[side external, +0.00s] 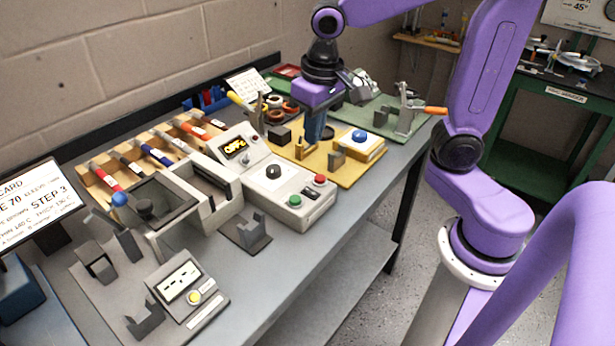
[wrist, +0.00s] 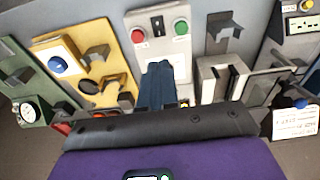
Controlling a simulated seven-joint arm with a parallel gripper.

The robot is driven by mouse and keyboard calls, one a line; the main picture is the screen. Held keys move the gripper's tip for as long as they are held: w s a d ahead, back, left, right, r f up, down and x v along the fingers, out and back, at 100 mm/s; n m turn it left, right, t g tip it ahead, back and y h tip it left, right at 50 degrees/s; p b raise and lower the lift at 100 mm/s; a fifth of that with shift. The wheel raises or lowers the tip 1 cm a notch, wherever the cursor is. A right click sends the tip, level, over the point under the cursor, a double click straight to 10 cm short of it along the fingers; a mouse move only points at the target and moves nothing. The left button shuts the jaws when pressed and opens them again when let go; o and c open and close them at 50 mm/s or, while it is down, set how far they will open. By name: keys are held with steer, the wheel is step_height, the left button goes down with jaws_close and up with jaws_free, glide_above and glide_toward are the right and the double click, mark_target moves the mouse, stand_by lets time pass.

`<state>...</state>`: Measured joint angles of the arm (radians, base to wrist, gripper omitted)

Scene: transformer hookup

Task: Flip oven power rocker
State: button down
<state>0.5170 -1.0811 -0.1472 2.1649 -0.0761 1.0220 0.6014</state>
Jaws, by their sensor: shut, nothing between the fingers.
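The oven's control box (side external: 262,188) is pale grey, with a round black dial (side external: 273,171), a red button (side external: 320,179) and a green button (side external: 294,201). A small black rocker (side external: 308,190) sits between the two buttons. In the wrist view the rocker (wrist: 158,26) shows between the red and green buttons; which way it is tipped is too small to tell. My gripper (side external: 314,138) has its blue fingers shut and empty, pointing down over the yellow plate behind the box, apart from the rocker. In the wrist view the fingers (wrist: 160,66) cover part of the box.
The yellow plate (side external: 361,177) holds a blue button (side external: 360,135) and small brackets. A green plate (side external: 385,113) with an orange-handled clamp lies beyond it.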

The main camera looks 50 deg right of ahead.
mark_target(306, 188)
steer(key=f, duration=0.4)
steer(key=w+f, duration=0.1)
steer(key=f, duration=0.7)
steer(key=shift+w+f, duration=0.25)
